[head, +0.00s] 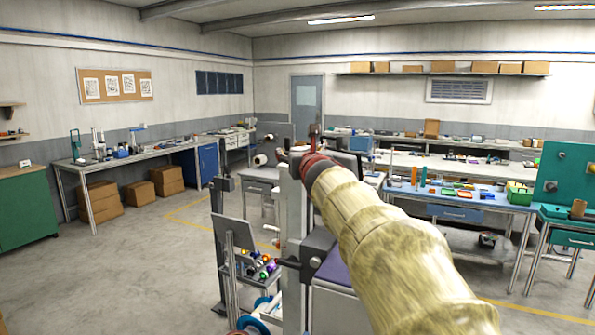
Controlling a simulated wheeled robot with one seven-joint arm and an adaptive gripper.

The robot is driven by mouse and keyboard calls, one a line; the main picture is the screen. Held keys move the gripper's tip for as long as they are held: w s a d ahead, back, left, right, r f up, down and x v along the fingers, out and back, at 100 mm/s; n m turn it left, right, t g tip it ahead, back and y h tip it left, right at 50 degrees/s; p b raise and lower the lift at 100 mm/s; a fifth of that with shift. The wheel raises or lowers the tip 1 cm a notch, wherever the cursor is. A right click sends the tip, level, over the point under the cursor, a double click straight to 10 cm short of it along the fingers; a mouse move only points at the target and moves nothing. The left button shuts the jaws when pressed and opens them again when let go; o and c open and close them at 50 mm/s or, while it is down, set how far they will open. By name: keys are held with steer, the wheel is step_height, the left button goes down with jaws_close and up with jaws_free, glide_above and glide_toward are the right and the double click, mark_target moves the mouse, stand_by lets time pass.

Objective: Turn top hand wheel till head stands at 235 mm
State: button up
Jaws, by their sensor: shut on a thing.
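A pale upright column (291,225) stands in front of me, with a dark block (318,246), perhaps the head, partway up it. No millimetre scale can be read, so I cannot tell the head's height. My arm, in a pale yellow sleeve, reaches from the lower right to the column's top. My gripper (311,148), dark and reddish, is there at the sleeve's end, small and partly hidden by my own wrist. It is shut at the place of the top hand wheel, whose rim I cannot make out.
A workbench with a green box (519,193) stands at right. A long bench (130,160) and cardboard boxes (100,202) line the left wall. Open floor (130,265) lies at left.

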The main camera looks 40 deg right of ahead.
steer(key=shift+f+m+g+h+b, duration=0.2)
steer(key=shift+m+g+h+b, duration=0.85)
steer(key=shift+b, duration=0.95)
